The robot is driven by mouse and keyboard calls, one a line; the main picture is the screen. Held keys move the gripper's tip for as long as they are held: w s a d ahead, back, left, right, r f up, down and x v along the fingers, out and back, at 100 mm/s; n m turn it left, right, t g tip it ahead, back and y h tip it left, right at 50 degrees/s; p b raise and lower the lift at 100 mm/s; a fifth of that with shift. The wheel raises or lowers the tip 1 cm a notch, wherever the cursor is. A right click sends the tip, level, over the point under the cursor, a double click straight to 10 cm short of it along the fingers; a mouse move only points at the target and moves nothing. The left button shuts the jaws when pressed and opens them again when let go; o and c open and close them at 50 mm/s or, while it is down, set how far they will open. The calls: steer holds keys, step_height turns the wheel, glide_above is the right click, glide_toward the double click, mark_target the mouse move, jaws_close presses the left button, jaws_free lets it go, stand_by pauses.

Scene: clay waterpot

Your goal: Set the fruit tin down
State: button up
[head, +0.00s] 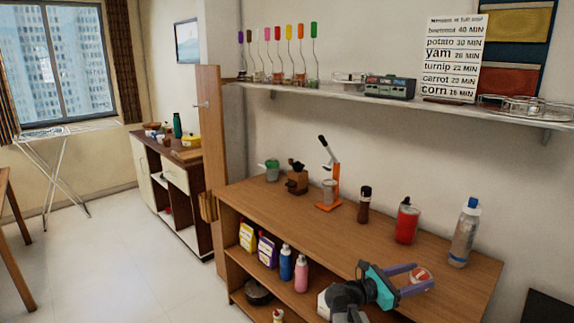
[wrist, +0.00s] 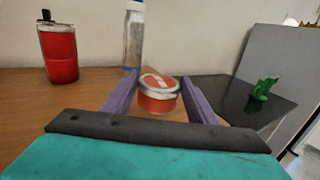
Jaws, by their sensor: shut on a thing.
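My gripper (head: 424,277) is shut on the tin, one finger on each side. The tin looks upright. I cannot tell whether its base touches the counter (head: 335,232) or hangs just above it.
A red canister (head: 406,222) and a clear bottle with a blue cap (head: 464,235) stand behind the tin. A dark pepper mill (head: 364,205) and an orange press (head: 331,180) stand further left. Bare counter lies left of the tin. Several bottles and boxes fill the shelf below.

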steer(key=a+f+n+t+y, duration=0.2)
steer(key=a+t, duration=0.1)
steer(key=a, duration=0.7)
steer(key=a+f+n+t+y, duration=0.1)
steer(key=a+f+n+t, duration=0.15)
steer(key=a, duration=0.85)
step_height(320, 180, down, 6)
steer(key=b, duration=0.6)
steer(key=shift+w+t+b, duration=0.35)
